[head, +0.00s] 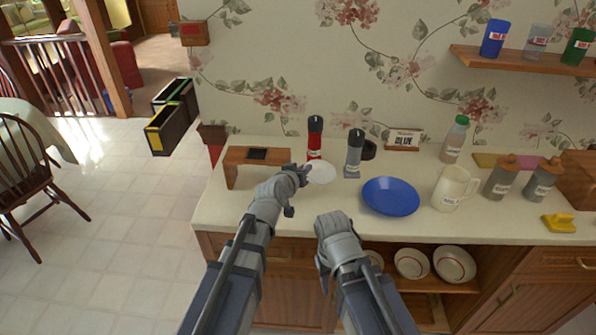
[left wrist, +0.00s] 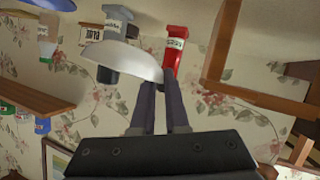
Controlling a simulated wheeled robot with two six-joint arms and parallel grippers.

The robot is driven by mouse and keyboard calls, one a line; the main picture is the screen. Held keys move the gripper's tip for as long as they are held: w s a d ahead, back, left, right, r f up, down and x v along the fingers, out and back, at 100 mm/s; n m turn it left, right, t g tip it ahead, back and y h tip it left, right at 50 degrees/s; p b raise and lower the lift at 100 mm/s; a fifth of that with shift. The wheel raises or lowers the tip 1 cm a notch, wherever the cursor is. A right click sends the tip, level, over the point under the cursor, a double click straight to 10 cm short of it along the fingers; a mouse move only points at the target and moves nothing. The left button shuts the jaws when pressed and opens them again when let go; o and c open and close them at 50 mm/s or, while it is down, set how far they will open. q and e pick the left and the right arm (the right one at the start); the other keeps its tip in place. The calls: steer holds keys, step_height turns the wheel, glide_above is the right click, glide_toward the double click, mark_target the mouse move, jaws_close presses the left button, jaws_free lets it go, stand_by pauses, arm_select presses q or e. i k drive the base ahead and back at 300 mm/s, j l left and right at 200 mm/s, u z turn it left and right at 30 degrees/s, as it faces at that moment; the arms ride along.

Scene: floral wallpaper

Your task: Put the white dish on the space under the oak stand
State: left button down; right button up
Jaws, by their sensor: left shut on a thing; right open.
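The white dish (head: 320,173) is held by my left gripper (head: 301,172), just right of the oak stand. In the left wrist view the dish (left wrist: 118,62) lies at the tips of the two dark fingers (left wrist: 160,88), which are shut on its edge. The oak stand (head: 231,160) is at the left end of the counter, with a dark patch on its top and open space under it; part of it shows in the left wrist view (left wrist: 262,98). My right gripper (head: 335,222) is over the counter's front edge, open; its fingers are hard to see.
A red bottle (head: 315,140) and a grey bottle (head: 354,153) stand behind the dish. A blue plate (head: 390,197) and a white pitcher (head: 452,189) are to the right. Bowls (head: 411,264) sit on the shelf below. The counter (head: 228,207) is bare in front of the stand.

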mark_target(260, 184)
steer(key=k, duration=0.65)
steer(key=u, duration=0.8)
steer(key=i+l+u, duration=0.1)
steer(key=l+u, duration=0.3)
steer(key=l, duration=0.85)
steer(key=i+l, duration=0.15)
steer(key=l, duration=0.45)
